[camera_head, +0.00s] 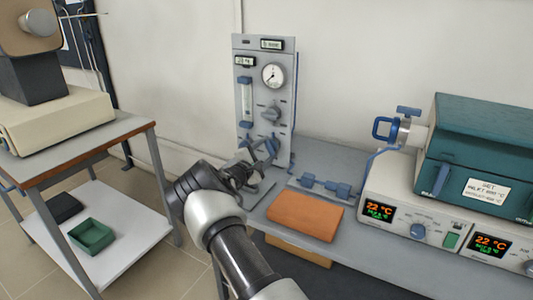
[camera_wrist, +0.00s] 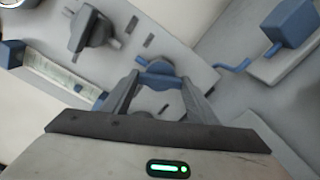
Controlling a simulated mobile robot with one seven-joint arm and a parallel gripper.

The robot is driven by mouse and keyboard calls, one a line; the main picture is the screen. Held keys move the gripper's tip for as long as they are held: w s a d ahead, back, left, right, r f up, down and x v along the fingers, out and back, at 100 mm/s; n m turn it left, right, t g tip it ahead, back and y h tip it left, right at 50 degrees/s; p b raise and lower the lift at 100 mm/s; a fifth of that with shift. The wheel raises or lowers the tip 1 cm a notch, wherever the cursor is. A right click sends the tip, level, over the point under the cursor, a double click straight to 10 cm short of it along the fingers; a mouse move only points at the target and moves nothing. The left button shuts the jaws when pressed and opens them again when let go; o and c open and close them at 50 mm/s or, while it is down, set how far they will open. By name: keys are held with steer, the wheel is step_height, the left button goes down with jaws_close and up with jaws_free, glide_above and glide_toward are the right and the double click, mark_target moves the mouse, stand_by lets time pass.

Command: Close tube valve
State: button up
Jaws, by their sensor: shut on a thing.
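A grey gas panel (camera_head: 262,90) stands upright on the bench against the wall. Low on its face is a blue valve handle (camera_head: 272,144), which also shows in the wrist view (camera_wrist: 158,69). My gripper (camera_head: 258,155) is at the lower part of this panel. In the wrist view, the fingers of my gripper (camera_wrist: 160,88) are on either side of the blue handle and shut on it. My fingers partly hide the handle and its mount. Another blue handle (camera_head: 382,128) sits on the tube end of the teal furnace (camera_head: 480,140), well to the right of my gripper.
The panel also carries a gauge (camera_head: 273,75), a grey knob (camera_head: 271,113) and a flow tube (camera_head: 246,100). An orange block (camera_head: 305,214) and a blue inline fitting (camera_head: 325,186) lie on the bench right of my arm. A side table (camera_head: 85,145) stands at left.

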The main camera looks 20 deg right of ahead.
steer(key=n, duration=0.6)
steer(key=shift+n, duration=0.3)
steer(key=n+p, duration=0.1)
steer(key=n, duration=0.5)
stand_by(0.4)
steer(key=o, duration=1)
steer(key=shift+o, duration=0.2)
steer(key=shift+s+a, duration=0.1)
steer(key=p+v, duration=0.2)
steer(key=v, duration=1.5)
steer(key=shift+p, duration=0.35)
steer(key=shift+s, duration=0.1)
